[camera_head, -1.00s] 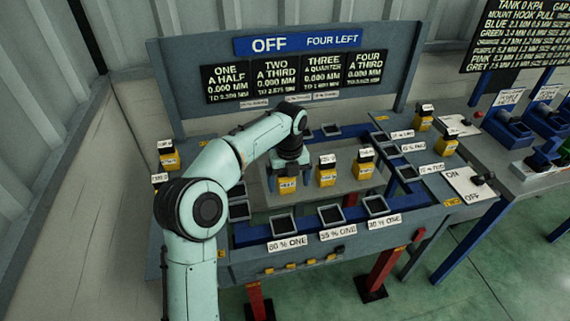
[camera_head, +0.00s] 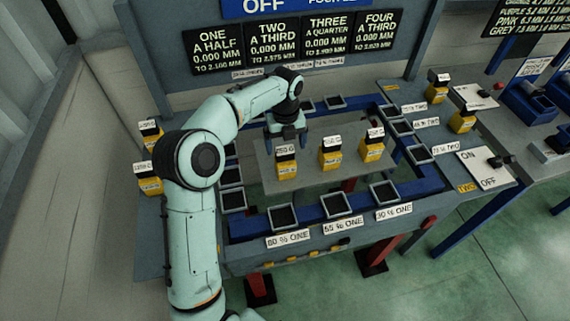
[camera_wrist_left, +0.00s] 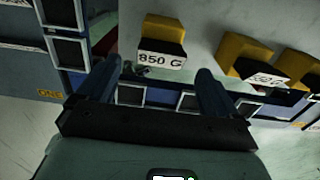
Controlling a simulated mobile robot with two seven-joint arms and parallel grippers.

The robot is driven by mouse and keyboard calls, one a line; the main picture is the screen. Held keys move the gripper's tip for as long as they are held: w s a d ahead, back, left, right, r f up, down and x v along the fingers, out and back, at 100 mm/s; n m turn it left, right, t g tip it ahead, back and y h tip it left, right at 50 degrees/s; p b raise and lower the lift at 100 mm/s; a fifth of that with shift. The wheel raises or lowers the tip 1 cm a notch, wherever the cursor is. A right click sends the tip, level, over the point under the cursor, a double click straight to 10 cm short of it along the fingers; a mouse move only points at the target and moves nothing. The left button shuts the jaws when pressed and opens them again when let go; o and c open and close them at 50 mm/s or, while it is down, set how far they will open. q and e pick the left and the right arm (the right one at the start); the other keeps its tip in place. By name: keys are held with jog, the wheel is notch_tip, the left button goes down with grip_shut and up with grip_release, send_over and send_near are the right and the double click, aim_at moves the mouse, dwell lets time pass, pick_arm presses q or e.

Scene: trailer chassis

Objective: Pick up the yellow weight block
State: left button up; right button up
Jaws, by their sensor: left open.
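Several yellow weight blocks with black tops and white labels stand on the grey bench. Three stand on the raised middle plate: a left one (camera_head: 287,171), a middle one (camera_head: 330,159) and a right one (camera_head: 372,152). My left gripper (camera_head: 287,138) is just behind and above the left one in the head view. In the left wrist view its open fingers (camera_wrist_left: 157,70) point toward a yellow block (camera_wrist_left: 163,30) labelled 850 G, which lies between and beyond the tips. Nothing is between the fingers' grip. My right gripper does not show.
Empty square trays line the blue rails, including the front tray (camera_head: 283,217) over the 80 % ONE label. More yellow blocks stand at the left edge (camera_head: 150,185) and right edge (camera_head: 462,121). An ON/OFF switch panel (camera_head: 487,167) is at right; a display board (camera_head: 300,45) rises behind.

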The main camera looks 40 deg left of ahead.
aim_at(285, 158)
pick_arm(q)
jog(key=f, duration=0.7)
jog(key=shift+w+a+f+b, duration=0.2)
jog(key=shift+a+f+b, duration=0.1)
jog(key=shift+f, duration=0.1)
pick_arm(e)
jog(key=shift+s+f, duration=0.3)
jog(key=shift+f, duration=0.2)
pick_arm(q)
jog(key=shift+r, duration=0.1)
grip_shut()
notch_tip(285, 158, up, 20)
jog(key=p, duration=0.3)
jog(key=shift+p, duration=0.4)
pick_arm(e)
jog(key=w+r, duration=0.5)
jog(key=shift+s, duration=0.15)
